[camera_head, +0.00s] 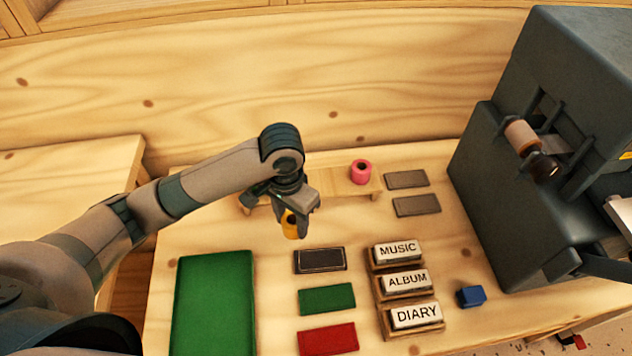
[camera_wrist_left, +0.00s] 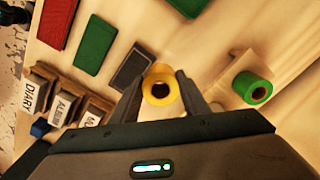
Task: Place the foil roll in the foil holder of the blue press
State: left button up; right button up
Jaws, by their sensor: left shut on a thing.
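A yellow foil roll (camera_head: 291,228) is held in my left gripper (camera_head: 293,212) above the table. In the left wrist view the yellow roll (camera_wrist_left: 160,90) sits between the two fingers of my left gripper (camera_wrist_left: 161,94), its hollow core facing the camera. The press (camera_head: 480,185) is a large dark blue-grey machine at the right. Its holder on the left face carries a brownish spool (camera_head: 521,136); the gripper is well to the left of it. My right gripper is not in view.
A wooden stand (camera_head: 340,187) holds a pink roll (camera_head: 361,172); a green roll (camera_wrist_left: 250,88) shows in the wrist view. A green mat (camera_head: 213,305), coloured booklets (camera_head: 327,299), labelled blocks (camera_head: 406,282), a blue block (camera_head: 471,296) and grey plates (camera_head: 416,205) lie on the table.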

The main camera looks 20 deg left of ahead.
pick_arm(q)
jog(key=s+a+n, duration=0.3)
jog(key=s+n, duration=0.1)
jog(key=s, duration=0.1)
jog(key=shift+s+a+f+n, duration=0.2)
jog(key=shift+s+f+n, duration=0.1)
jog(key=shift+s+f, duration=0.1)
